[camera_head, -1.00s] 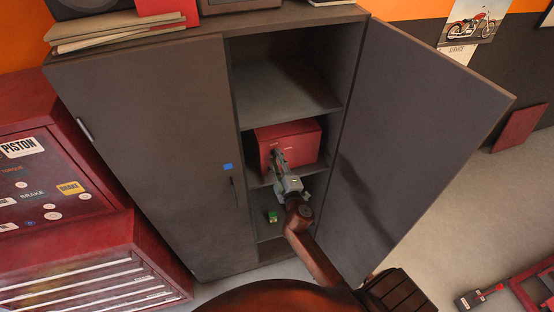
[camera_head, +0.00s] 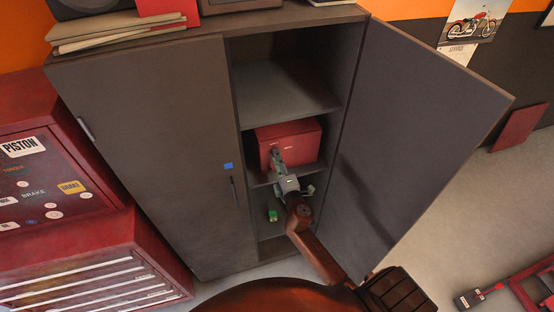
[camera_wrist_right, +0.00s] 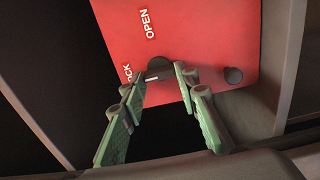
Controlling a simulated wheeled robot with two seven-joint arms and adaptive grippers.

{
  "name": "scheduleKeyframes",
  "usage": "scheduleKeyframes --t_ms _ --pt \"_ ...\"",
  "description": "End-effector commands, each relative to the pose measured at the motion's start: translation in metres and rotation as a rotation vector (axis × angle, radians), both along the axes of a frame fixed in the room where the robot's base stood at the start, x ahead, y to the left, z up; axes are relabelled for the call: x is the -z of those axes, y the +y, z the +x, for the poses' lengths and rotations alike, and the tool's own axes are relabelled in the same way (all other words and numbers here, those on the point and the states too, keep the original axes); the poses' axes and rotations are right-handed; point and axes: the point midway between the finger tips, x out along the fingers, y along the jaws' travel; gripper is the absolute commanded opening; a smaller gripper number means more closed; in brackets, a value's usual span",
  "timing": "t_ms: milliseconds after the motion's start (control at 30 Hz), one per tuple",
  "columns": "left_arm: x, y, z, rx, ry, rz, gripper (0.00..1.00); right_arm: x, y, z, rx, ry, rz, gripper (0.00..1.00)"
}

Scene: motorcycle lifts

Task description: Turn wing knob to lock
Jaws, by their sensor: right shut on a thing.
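A red box (camera_head: 300,137) sits on a shelf inside the open cabinet. In the wrist view its red face (camera_wrist_right: 200,30) carries the words OPEN and a partly hidden LOCK. The dark wing knob (camera_wrist_right: 160,64) on that face has a white mark on its lower-left side, near the LOCK word. My right gripper (camera_head: 277,155) reaches into the cabinet to the box's front. In the wrist view the green-padded fingers of my right gripper (camera_wrist_right: 157,82) are closed on the knob, which they partly hide. My left gripper is not in view.
A second dark round knob (camera_wrist_right: 233,75) is on the box face, right of the fingers. The right cabinet door (camera_head: 420,130) stands open; the left door (camera_head: 150,150) is shut. A red tool chest (camera_head: 80,260) stands at the left. Shelf space above the box is empty.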

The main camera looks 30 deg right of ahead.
Motion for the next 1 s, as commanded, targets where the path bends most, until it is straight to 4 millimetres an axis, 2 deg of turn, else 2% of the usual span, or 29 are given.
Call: scheduleKeyframes --t_ms 200,233,467,767,867,1000 --pt "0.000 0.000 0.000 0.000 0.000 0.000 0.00 0.002 0.001 0.000 -0.002 0.002 0.000 0.04" --pt "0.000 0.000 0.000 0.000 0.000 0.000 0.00 0.002 0.001 0.000 -0.002 0.002 0.000 0.31" --pt "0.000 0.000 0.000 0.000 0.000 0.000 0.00 0.001 0.001 0.000 -0.001 0.001 0.001 0.46" --pt "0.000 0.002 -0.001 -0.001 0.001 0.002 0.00 0.001 0.001 -0.002 0.000 0.001 0.002 0.46" --pt "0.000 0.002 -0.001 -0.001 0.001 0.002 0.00 0.001 0.003 -0.010 -0.001 0.001 0.003 0.46" --pt "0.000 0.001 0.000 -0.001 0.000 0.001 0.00 0.002 0.008 -0.033 0.000 0.003 0.005 0.46"
